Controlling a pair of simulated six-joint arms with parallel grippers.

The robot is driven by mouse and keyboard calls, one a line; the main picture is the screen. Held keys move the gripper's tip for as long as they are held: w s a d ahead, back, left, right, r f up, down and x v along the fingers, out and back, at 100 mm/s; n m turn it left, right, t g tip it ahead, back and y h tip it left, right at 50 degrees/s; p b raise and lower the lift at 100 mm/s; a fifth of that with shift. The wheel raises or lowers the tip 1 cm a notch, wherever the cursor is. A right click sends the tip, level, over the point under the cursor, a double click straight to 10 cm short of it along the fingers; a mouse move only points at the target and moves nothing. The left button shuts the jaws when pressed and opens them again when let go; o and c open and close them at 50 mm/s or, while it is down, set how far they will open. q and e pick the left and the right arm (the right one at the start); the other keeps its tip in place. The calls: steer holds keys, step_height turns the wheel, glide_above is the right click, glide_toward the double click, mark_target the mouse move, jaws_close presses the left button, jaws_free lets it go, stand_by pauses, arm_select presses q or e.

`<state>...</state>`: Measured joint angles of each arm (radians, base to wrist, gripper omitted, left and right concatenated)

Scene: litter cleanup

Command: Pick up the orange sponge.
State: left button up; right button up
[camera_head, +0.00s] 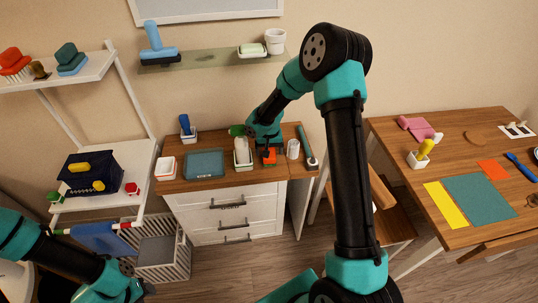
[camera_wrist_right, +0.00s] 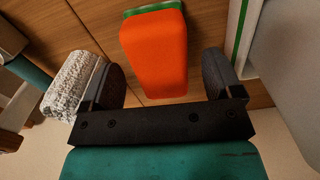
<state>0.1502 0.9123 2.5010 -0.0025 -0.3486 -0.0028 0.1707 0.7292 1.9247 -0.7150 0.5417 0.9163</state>
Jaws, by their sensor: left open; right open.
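The orange sponge (camera_head: 269,157) lies on the wooden top of the drawer cabinet in the head view. In the right wrist view the orange sponge (camera_wrist_right: 153,55) is a block with a green layer at its far end. My right gripper (camera_wrist_right: 163,62) is open, with its two fingers on either side of the sponge's near part; I cannot tell whether they touch it. In the head view my right gripper (camera_head: 266,143) is small and partly hides the sponge. My left gripper (camera_head: 142,291) is open at the bottom left, far from the sponge.
On the cabinet, a white holder (camera_head: 242,155) stands left of the sponge and a white roll (camera_head: 293,149) right of it. The roll (camera_wrist_right: 74,86) is close beside one right finger in the wrist view. A teal tray (camera_head: 205,164) lies farther left.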

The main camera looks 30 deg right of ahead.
steer(key=shift+f, duration=1.3)
steer(key=shift+c, duration=0.4)
steer(key=c, duration=0.9)
